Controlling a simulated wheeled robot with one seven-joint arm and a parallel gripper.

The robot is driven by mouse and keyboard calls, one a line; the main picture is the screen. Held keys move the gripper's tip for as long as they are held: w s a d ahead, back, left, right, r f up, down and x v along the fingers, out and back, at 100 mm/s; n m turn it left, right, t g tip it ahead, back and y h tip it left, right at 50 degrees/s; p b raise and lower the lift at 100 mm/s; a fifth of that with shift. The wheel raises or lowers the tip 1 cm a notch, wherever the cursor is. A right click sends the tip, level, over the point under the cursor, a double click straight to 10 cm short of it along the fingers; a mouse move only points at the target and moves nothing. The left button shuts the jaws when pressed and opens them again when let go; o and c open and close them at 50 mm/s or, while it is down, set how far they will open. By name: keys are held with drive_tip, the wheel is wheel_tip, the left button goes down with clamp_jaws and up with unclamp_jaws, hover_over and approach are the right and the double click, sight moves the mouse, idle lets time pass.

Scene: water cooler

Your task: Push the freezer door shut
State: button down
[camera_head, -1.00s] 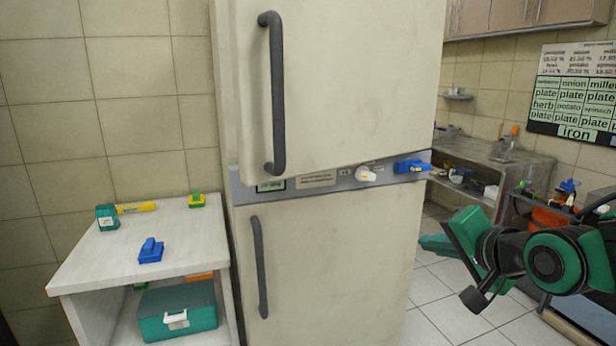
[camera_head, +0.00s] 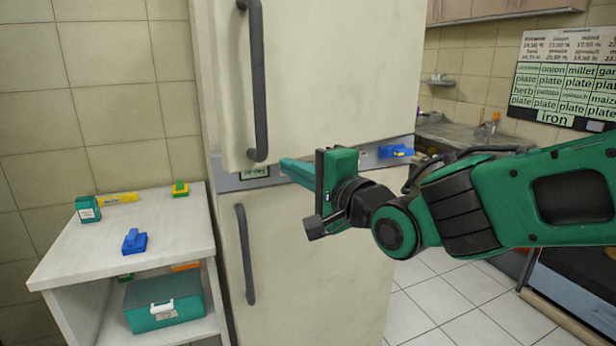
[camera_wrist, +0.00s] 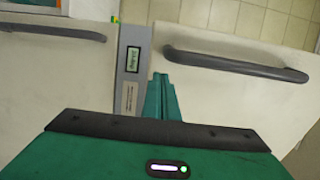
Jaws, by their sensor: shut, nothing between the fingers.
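The tall off-white fridge has an upper door (camera_head: 330,80) with a dark bar handle (camera_head: 257,85) and a lower door (camera_head: 320,260) with a similar handle (camera_head: 245,255). The upper door seems to stand slightly proud of the grey control strip (camera_head: 228,183); I cannot tell which door is the freezer's. My gripper (camera_head: 286,166) is shut and empty, in front of the strip near the upper door's lower edge. In the wrist view, its fingers (camera_wrist: 160,85) lie between the strip (camera_wrist: 130,65) and the upper door's handle (camera_wrist: 235,66). Contact with the door cannot be told.
A white side table (camera_head: 75,245) stands left of the fridge, with a blue item (camera_head: 134,241), a yellow item (camera_head: 117,198) and a teal box (camera_head: 163,302) on its shelf. A blue item (camera_head: 395,151) sits at the strip's right. Tiled floor (camera_head: 430,300) is free at right.

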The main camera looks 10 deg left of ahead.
sight(275, 160)
drive_tip(key=x, duration=0.6)
drive_tip(key=shift+w+a, duration=0.15)
drive_tip(key=shift+a, duration=0.05)
